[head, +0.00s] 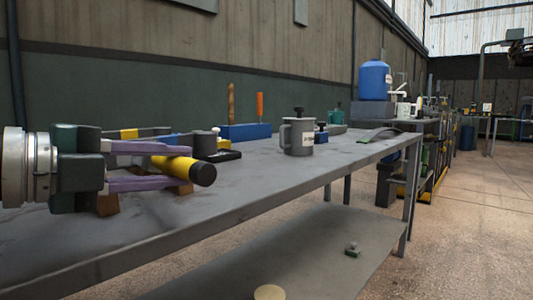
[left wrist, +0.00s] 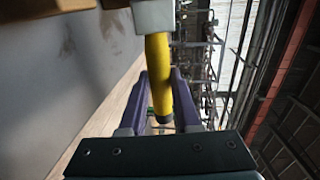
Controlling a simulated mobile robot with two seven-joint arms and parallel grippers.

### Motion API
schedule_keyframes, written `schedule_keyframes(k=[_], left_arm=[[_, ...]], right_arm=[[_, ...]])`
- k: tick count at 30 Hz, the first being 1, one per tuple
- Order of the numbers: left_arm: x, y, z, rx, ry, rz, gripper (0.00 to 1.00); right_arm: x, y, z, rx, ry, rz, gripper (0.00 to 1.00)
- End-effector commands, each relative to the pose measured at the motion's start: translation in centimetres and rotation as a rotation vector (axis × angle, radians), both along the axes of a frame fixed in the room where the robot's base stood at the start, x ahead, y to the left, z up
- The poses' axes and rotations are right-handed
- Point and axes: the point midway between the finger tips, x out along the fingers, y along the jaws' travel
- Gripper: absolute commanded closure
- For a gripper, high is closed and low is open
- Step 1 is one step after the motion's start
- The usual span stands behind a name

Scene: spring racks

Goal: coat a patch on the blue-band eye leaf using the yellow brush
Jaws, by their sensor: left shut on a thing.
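My left gripper (head: 190,168) comes in from the left above the bench, its purple fingers shut on the yellow brush (head: 172,163). The brush's black end points right in the head view. In the left wrist view the yellow handle (left wrist: 158,70) runs between the fingers up to a pale block-like part (left wrist: 153,16); bristles cannot be made out. Behind the gripper lies a grey strip with a yellow band (head: 128,133), and a blue piece (head: 170,139) shows beside it. I cannot tell whether this blue is the eye leaf's band. My right gripper is not in view.
Wooden blocks (head: 107,205) sit under the gripper. The bench's front (head: 230,185) is clear.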

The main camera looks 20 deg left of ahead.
Motion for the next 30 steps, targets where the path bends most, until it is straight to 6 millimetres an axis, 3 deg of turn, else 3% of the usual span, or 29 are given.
schedule_keyframes(k=[11, 22, 30], left_arm=[[-0.2, 0.0, 0.1, 0.0, -0.001, 0.002, 1.0], [-1.7, -3.7, 0.4, -0.004, 0.0, 0.001, 1.0], [-2.4, -5.5, 0.1, -0.001, -0.001, 0.001, 1.0]], right_arm=[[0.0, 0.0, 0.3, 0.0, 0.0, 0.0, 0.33], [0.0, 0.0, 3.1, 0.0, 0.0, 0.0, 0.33], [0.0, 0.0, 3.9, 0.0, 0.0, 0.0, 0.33]])
